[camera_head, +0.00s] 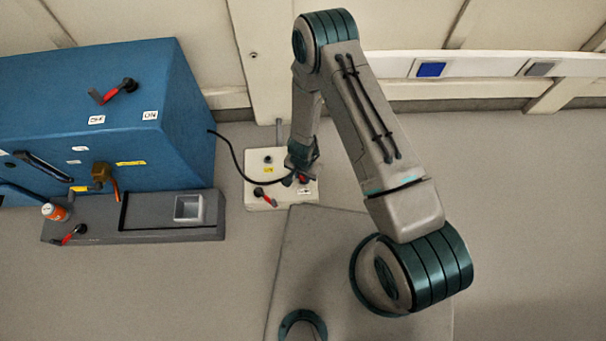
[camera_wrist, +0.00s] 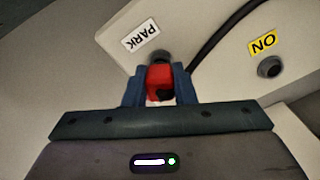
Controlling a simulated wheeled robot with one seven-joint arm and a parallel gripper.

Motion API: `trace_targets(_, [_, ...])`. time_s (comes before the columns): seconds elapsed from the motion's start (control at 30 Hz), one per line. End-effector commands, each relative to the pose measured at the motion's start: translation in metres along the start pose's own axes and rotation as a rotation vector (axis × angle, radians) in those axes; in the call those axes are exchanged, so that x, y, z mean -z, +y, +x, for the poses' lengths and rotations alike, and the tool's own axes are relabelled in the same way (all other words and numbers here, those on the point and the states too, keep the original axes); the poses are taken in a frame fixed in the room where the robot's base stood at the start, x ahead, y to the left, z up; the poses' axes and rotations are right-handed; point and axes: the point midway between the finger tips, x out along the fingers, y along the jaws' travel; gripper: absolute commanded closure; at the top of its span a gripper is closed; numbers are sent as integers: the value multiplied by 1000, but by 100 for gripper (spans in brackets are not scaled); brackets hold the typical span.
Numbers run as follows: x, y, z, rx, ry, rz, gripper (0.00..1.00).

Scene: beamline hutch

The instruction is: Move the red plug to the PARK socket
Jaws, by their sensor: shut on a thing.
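The red plug (camera_wrist: 158,78) is between the two fingers of my gripper (camera_wrist: 160,92), which is shut on it. A dark round socket (camera_wrist: 160,57) beside the PARK label (camera_wrist: 141,34) shows just beyond the plug, overlapping it in the wrist view. I cannot tell whether the plug is seated in it. The ON label (camera_wrist: 264,43) has a dark, empty socket (camera_wrist: 270,67) below it. In the head view my gripper (camera_head: 300,174) is at the right side of the cream box (camera_head: 256,160), and hides most of the plug.
A black cable (camera_head: 236,156) runs from the blue cabinet (camera_head: 100,70) to my gripper, and passes beside the plug in the wrist view. A red-handled switch (camera_head: 264,197) is on the cream box. A grey ledge (camera_head: 150,236) fronts the cabinet. Floor on the right is clear.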

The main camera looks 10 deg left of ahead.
Motion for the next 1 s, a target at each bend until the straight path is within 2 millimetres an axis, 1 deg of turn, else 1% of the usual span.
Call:
trace_targets(0.53, [0,0,9,0,0,0,100])
trace_targets(0.73, [0,0,8,0,0,0,100])
trace_targets(0.77, [0,0,8,0,0,0,74])
trace_targets(0.8, [0,0,8,0,0,0,62])
trace_targets(0.83, [0,0,8,0,0,0,54])
trace_targets(0.87, [0,0,8,0,0,0,51])
trace_targets(1.0, [0,0,8,0,0,0,51])
